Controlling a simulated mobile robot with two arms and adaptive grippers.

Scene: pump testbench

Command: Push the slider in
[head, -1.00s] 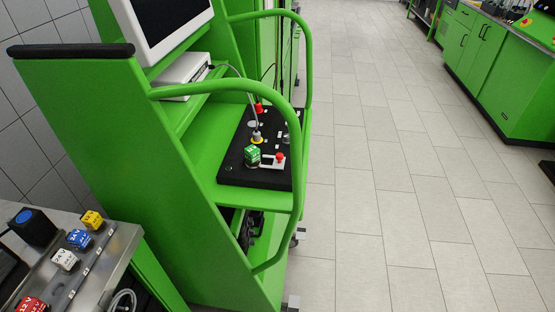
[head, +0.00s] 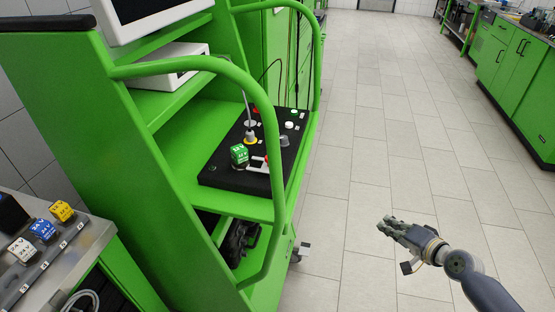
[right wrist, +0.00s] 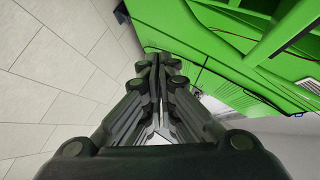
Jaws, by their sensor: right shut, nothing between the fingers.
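A black control panel (head: 218,177) lies on the shelf of the green console. On it are a green cube with lettering (head: 239,154), a grey knob (head: 284,141), a lever on a yellow ring (head: 250,139) and a small white part with red (head: 260,163). I cannot tell which of these, if any, is the slider. My right gripper (head: 384,226) is over the floor to the right of the console, apart from it. It is shut and empty; its closed fingers show in the right wrist view (right wrist: 160,62). My left gripper is not in view.
A green curved rail (head: 262,110) runs along the console's open side, in front of the panel. A metal bench with labelled cubes (head: 45,230) is at the lower left. Green cabinets (head: 505,70) stand at the upper right. The tiled floor between is clear.

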